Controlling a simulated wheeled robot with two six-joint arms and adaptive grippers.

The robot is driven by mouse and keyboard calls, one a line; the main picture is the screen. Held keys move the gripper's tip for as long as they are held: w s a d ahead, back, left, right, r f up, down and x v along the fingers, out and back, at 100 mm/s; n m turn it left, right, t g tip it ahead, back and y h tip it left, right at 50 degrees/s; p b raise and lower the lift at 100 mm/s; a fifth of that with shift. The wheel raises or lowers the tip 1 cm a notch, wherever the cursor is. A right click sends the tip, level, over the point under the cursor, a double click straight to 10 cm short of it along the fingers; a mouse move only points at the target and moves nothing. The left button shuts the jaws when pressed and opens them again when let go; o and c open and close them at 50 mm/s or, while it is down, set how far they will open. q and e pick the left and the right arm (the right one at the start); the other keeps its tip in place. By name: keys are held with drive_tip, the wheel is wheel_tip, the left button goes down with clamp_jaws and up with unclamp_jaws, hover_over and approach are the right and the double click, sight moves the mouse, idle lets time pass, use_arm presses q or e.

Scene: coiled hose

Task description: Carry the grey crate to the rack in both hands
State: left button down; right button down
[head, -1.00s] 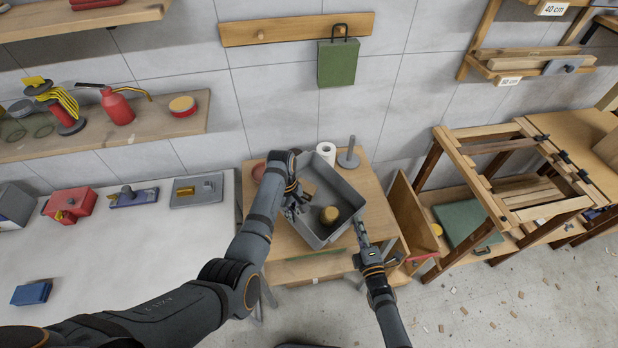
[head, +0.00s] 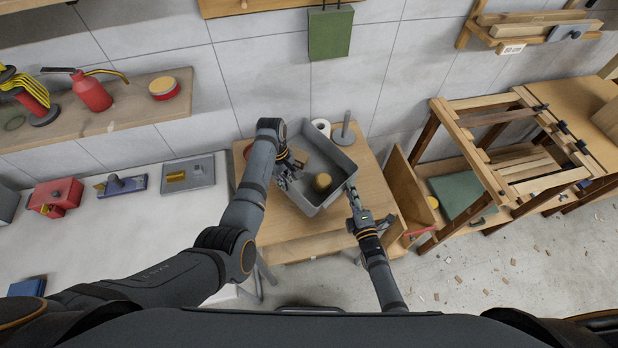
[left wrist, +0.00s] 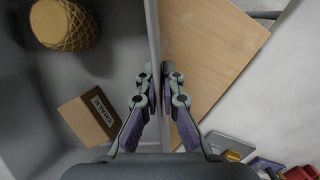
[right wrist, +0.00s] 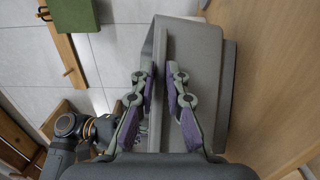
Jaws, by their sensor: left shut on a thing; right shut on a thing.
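The grey crate (head: 338,157) is an open box over a small wooden table (head: 290,245). It holds a tan twine-like ball (head: 322,182) and a small cardboard box (left wrist: 90,118) marked chalk. My left gripper (head: 290,178) is shut on its left wall; in the left wrist view the wall (left wrist: 153,40) runs between the fingers (left wrist: 158,85). My right gripper (head: 352,192) is shut on its right wall, shown between the fingers in the right wrist view (right wrist: 163,80). I cannot tell whether the crate's bottom touches the table. A wooden slatted rack (head: 520,172) stands at the right.
A white roll (head: 321,127) and a grey upright post (head: 345,130) stand behind the crate. An upright board (head: 405,195) lies between the table and the rack. A white bench (head: 120,235) is at left. Floor at front right is open, with scattered chips.

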use_arm(q)
drive_tip(key=c, duration=1.7)
unclamp_jaws()
drive_tip(key=shift+w+d, duration=0.1)
drive_tip(key=shift+d, duration=0.3)
use_arm(e)
drive_tip(key=c, duration=1.5)
unclamp_jaws()
drive_tip(key=shift+a+f, duration=0.15)
drive_tip(key=shift+f, duration=0.1)
use_arm(q)
drive_tip(key=shift+o, duration=0.9)
use_arm(e)
drive_tip(key=shift+o, duration=0.7)
use_arm(q)
drive_tip(key=shift+s, duration=0.25)
use_arm(e)
drive_tip(key=shift+s+r, duration=0.15)
use_arm(q)
drive_tip(key=shift+a, duration=0.1)
